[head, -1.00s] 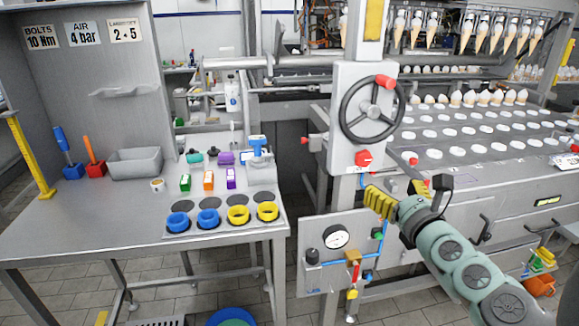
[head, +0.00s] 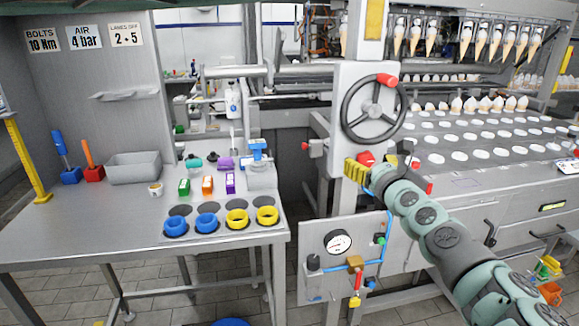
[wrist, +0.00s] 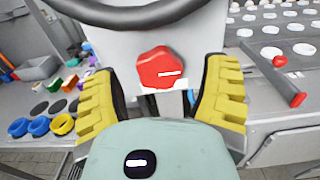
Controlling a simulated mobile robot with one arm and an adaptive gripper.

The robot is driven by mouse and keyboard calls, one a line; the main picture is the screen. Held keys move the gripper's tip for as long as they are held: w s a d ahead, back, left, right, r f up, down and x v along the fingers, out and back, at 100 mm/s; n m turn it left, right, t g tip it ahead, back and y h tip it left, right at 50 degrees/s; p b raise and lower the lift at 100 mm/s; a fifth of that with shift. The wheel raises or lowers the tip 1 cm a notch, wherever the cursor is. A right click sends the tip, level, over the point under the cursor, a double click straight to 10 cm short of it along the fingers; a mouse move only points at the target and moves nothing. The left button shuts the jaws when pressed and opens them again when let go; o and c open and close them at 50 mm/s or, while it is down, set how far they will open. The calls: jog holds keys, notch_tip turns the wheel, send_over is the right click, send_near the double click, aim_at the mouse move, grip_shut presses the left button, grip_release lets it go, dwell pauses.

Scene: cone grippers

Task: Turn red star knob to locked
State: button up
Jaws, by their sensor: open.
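The red star knob (wrist: 160,68) sits on the grey panel below the handwheel. In the wrist view it lies ahead of my gripper (wrist: 165,90), between the two yellow fingers and a little beyond them. A white mark shows on its face, and a white label is partly visible beneath it. In the head view the knob (head: 366,158) shows just above my gripper (head: 357,172), partly covered by it. My gripper is open and empty. I cannot tell from the pictures whether the fingers touch the knob.
The black handwheel (head: 374,110) with a red grip is just above the knob. A red-handled lever (wrist: 290,90) stands to the right. A gauge panel (head: 322,270) is below. The workbench (head: 90,232) with blue and yellow rings is at left.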

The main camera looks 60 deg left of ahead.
jog(key=shift+x, duration=0.8)
jog(key=shift+o, duration=0.3)
jog(key=shift+s, duration=0.15)
jog(key=c, duration=1.3)
jog(key=shift+o, duration=0.2)
jog(key=shift+d, duration=0.1)
